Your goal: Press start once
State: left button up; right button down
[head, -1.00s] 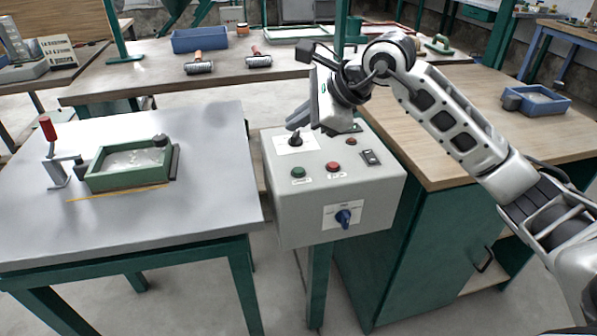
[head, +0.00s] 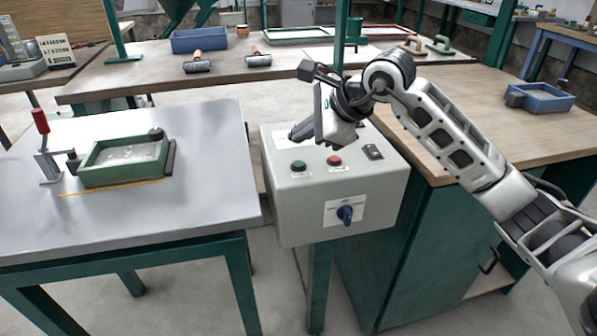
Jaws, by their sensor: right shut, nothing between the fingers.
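A grey control box (head: 300,210) stands on a green post between two tables. Its sloped top carries a green button (head: 298,166), a red button (head: 334,160) and a black rocker switch (head: 374,152). The button labels are too small to read. A blue rotary knob (head: 345,213) sits on the front face. My right gripper (head: 294,135) is shut and empty. Its dark fingertips point left, just above and behind the green button, and look apart from it. The gripper hides the black knob at the back of the top. My left gripper is out of view.
A grey table (head: 200,215) at left carries a green mould box (head: 88,178) and a red-handled clamp (head: 42,122). A wooden bench with a green cabinet (head: 400,260) stands close on the right. Rollers (head: 197,66) and a blue tray (head: 199,40) lie at the back.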

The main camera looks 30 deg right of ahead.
aim_at(298, 165)
notch_tip(298, 165, down, 3)
jog(key=shift+b, duration=1)
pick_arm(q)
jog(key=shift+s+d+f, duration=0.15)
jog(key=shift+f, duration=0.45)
pick_arm(e)
jog(key=shift+f, duration=0.15)
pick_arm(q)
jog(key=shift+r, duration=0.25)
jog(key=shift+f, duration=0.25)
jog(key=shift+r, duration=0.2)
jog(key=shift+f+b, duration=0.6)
pick_arm(e)
jog(key=shift+f, duration=0.45)
